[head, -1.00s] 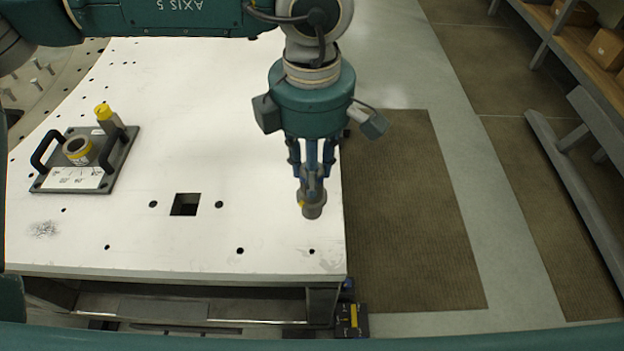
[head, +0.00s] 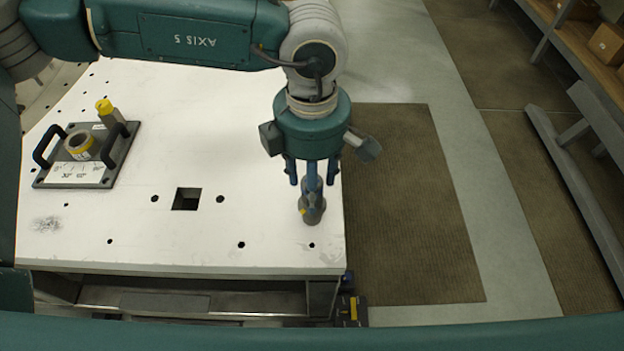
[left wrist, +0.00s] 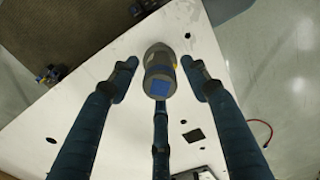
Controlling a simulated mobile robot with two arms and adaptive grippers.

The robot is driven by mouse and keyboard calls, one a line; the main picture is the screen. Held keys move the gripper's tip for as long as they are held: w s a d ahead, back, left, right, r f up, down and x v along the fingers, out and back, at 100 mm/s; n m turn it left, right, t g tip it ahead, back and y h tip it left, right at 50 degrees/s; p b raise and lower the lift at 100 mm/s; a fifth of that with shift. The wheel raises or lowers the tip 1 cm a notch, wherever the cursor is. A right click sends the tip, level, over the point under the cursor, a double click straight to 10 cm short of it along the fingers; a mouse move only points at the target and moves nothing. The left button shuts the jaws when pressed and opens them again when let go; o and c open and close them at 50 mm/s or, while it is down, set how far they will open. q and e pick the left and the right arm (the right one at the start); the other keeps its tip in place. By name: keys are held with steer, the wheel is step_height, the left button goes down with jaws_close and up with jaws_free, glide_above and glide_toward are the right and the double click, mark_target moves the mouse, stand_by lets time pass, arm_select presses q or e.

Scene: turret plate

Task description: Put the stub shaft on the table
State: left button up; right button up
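The stub shaft (head: 313,214) is a grey cylinder with a small yellow mark. It stands, seemingly upright, on the white table (head: 255,180) near its right edge. My left gripper (head: 312,180) is directly above and around it, pointing down, with its fingers spread. In the left wrist view the stub shaft (left wrist: 160,72) shows a blue patch and a yellowish band. There, gaps show between it and the two side fingers; whether the middle finger touches it I cannot tell. My right gripper is not in view.
A dark plate (head: 123,148) with two handles, a yellow-marked ring and a yellow-topped post lies at the table's left. A square hole (head: 186,199) and several small round holes pierce the table. The tabletop between plate and shaft is clear.

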arm_select(q)
steer(key=shift+r+p, duration=0.25)
steer(key=shift+p, duration=0.05)
steer(key=shift+r, duration=0.25)
step_height(320, 180, up, 11)
steer(key=b, duration=0.3)
steer(key=shift+r, duration=0.15)
